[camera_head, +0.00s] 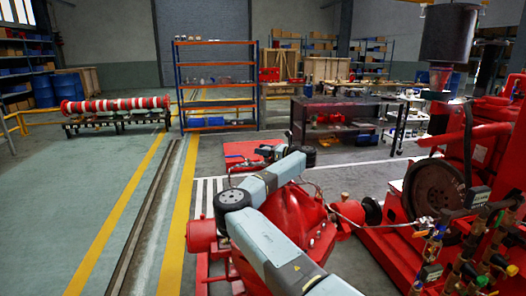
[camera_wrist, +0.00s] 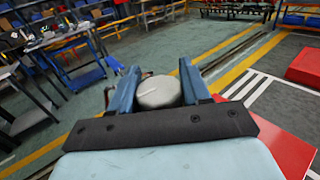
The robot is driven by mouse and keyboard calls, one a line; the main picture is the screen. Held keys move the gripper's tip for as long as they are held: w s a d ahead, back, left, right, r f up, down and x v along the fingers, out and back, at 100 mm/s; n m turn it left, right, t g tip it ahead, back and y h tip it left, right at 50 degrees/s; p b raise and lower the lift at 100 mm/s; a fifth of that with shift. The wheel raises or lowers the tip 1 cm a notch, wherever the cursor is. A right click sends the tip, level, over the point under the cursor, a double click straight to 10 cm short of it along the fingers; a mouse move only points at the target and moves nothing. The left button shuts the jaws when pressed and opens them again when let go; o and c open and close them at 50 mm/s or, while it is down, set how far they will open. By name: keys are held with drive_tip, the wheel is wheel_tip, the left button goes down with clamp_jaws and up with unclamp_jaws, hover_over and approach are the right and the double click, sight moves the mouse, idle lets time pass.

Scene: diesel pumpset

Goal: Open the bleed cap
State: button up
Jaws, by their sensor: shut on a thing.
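In the wrist view my gripper (camera_wrist: 159,70) has its two blue fingers on either side of a grey, rounded cap (camera_wrist: 158,93) with a short pale mark on top. I take this to be the bleed cap. The fingers are shut on it, and the dark palm bar hides its lower part. I cannot tell whether it is still seated on anything. In the head view my arm reaches over the red pump, and its dark wrist end is near the middle. The fingers and the cap cannot be made out there.
The red pump body (camera_head: 300,225) lies under my arm. The large flywheel (camera_head: 434,190) and brass valves (camera_head: 432,245) stand at the right. A dark workbench (camera_head: 335,105) and an orange-blue shelf (camera_head: 216,85) are behind. The green floor (camera_head: 70,200) at left is clear.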

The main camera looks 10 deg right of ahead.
drive_tip(key=shift+n+g+y, duration=0.3)
drive_tip(key=shift+n+g, duration=0.1)
drive_tip(key=shift+g, duration=0.1)
drive_tip(key=o, duration=1)
